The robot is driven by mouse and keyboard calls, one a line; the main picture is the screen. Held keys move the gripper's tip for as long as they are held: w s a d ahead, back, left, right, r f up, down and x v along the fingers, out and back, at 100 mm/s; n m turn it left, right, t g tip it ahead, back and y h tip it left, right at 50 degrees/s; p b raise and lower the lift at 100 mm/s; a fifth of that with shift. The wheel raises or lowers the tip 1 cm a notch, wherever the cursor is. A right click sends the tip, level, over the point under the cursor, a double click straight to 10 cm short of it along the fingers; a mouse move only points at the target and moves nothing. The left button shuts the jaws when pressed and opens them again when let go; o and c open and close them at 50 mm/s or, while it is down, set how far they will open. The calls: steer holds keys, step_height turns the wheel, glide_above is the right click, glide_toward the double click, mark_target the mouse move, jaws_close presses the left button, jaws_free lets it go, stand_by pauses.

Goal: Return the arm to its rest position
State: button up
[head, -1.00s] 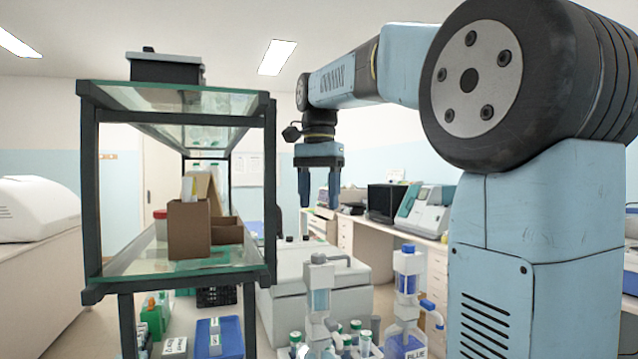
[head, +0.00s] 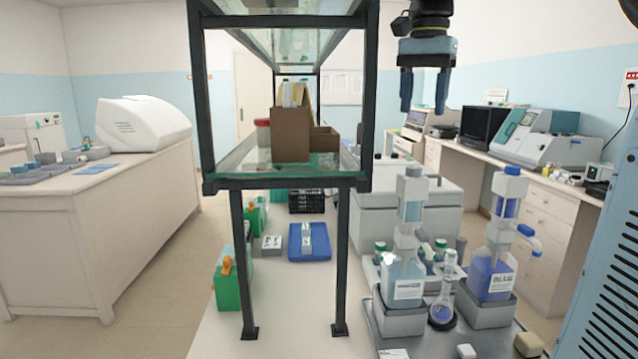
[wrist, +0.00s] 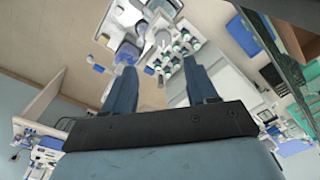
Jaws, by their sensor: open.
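My gripper (head: 425,90) hangs at the upper right in the head view, fingers pointing down. Its two fingers are apart with nothing between them. It is above the bench, to the right of the glass shelf rack (head: 285,186). The wrist view also shows my gripper (wrist: 160,80) with its fingers spread and empty; bottles and a rack of vials lie well beyond the fingertips. Most of my arm is out of the head view; only a part of my body shows at the right edge.
Staining bottles (head: 405,275) and a blue-filled bottle (head: 492,270) stand in holders at the lower right. A small flask (head: 443,300) is between them. A cardboard box (head: 290,135) is on the shelf. Blue and green items lie beneath it. Open space surrounds my gripper.

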steer(key=s+f+n+t, duration=0.2)
steer(key=s+f+n, duration=0.2)
steer(key=s+f, duration=0.5)
steer(key=s+f+n+t, duration=0.3)
steer(key=s+f, duration=0.6)
steer(key=f, duration=0.5)
steer(key=shift+d+f+n, duration=0.15)
steer(key=shift+f+n, duration=0.05)
steer(key=shift+n, duration=0.4)
steer(key=shift+s, duration=0.1)
steer(key=shift+c, duration=0.4)
